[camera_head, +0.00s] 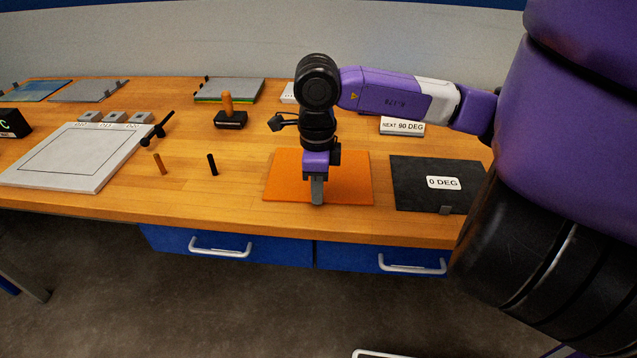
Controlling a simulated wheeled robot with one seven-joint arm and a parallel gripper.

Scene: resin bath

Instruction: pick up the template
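No label in view names the template, so I cannot tell for sure which thing it is. A flat orange sheet (275,182) lies on the bench, near its front edge. My gripper (317,200) points down over the front middle of this sheet and hides part of it. Only one grey finger shows clearly, so its opening is hidden, and I cannot tell if it touches the sheet. A dark plate (410,175) with a "0 DEG" label and a small grey tab lies right of the sheet.
A pale board (35,178) with a drawn rectangle lies at left. A brown peg (160,164) and a black peg (212,164) stand on the wooden bench (240,212). A wooden-handled block (230,118), a grey plate (235,88) and a "NEXT 90 DEG" sign (402,126) are behind.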

